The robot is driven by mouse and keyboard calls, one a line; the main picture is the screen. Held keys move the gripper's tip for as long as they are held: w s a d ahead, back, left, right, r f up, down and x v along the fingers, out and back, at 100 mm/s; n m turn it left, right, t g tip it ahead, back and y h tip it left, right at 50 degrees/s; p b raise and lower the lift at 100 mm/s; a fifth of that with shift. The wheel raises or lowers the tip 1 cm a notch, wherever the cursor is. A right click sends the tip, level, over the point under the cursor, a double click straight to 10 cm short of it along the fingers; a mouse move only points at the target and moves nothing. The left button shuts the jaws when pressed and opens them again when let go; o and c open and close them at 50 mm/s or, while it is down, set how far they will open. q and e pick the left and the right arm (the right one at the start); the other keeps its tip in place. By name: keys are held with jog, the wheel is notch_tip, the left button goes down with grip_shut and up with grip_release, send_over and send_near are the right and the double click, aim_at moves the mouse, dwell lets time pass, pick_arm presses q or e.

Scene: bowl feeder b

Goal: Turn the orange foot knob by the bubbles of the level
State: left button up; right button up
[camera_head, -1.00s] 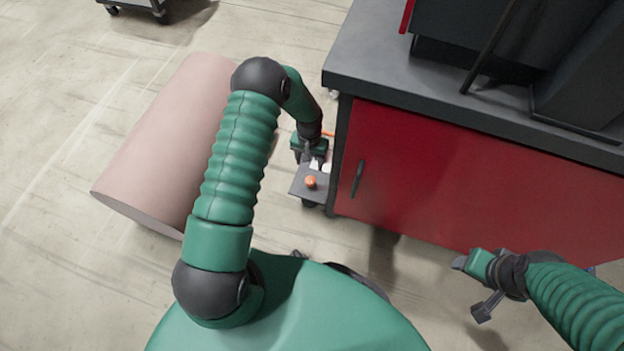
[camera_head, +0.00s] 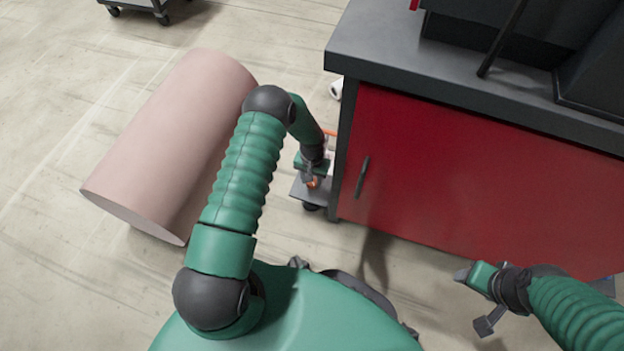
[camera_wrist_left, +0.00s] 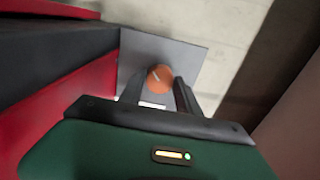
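The orange foot knob (camera_wrist_left: 159,78) shows in the left wrist view on a grey plate (camera_wrist_left: 190,56), with a light line across its top. My left gripper (camera_wrist_left: 160,88) is open, its two dark fingers on either side of the knob's near part; I cannot tell whether they touch it. In the head view the knob (camera_head: 313,183) is mostly hidden under my left gripper (camera_head: 312,176). A small white patch beneath the fingers in the wrist view may be part of the level; no bubbles can be made out. My right gripper (camera_head: 474,297) is empty, its fingers apart, in front of the cabinet.
A red cabinet (camera_head: 480,170) with a dark top stands right of the plate, close to my left gripper. A large pink cylinder (camera_head: 170,145) lies on the floor left of my left arm. A cart (camera_head: 140,8) stands at the far left. Open floor lies between.

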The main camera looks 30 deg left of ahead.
pick_arm(q)
grip_shut()
jog(key=shift+r+n+p, duration=0.25)
jog(key=shift+n+p, duration=0.45)
jog(key=shift+p, duration=0.1)
jog(key=shift+f+n, duration=0.1)
jog(key=shift+n, duration=0.2)
jog(key=shift+f, duration=0.15)
jog(key=o, duration=0.5)
grip_release()
notch_tip(320, 180, up, 17)
jog(key=p, duration=0.8)
jog(key=shift+f+p, duration=0.15)
jog(key=shift+p, duration=0.25)
